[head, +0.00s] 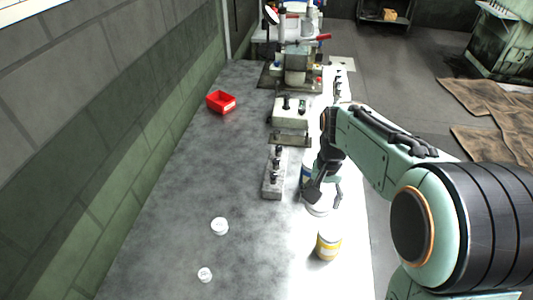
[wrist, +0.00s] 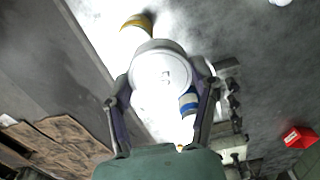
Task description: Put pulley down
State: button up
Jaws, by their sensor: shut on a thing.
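The pulley (wrist: 160,78) is a pale round disc with a small square mark near its middle. It sits between the two fingers of my gripper (wrist: 163,68) in the wrist view, and the gripper is shut on it. In the head view my gripper (head: 322,194) is above the bright right side of the workbench (head: 180,190), and the pulley (head: 316,209) shows as a pale edge under the fingers. I cannot tell the exact gap between the pulley and the bench.
A yellow-banded can (head: 328,244) stands just in front of my gripper, and a blue-banded can (head: 306,172) is close behind it. Two white round pieces (head: 220,226) (head: 205,274) lie at the left front. A red bin (head: 221,102) and machine fixtures (head: 291,111) are farther back. The left-middle bench is clear.

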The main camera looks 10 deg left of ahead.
jog(key=s+a+f+n, duration=0.3)
jog(key=s+a+f, duration=0.2)
jog(key=a+f, duration=0.3)
send_over(261, 219)
notch_tip(261, 219, down, 9)
jog(key=shift+d+f, duration=0.1)
jog(key=shift+f, duration=0.05)
jog(key=shift+w+f, duration=0.1)
jog(key=shift+f, duration=1.5)
jog(key=shift+f, duration=0.1)
jog(key=o, duration=1.2)
jog(key=shift+o, duration=0.2)
notch_tip(261, 219, up, 12)
jog(key=shift+r, duration=0.2)
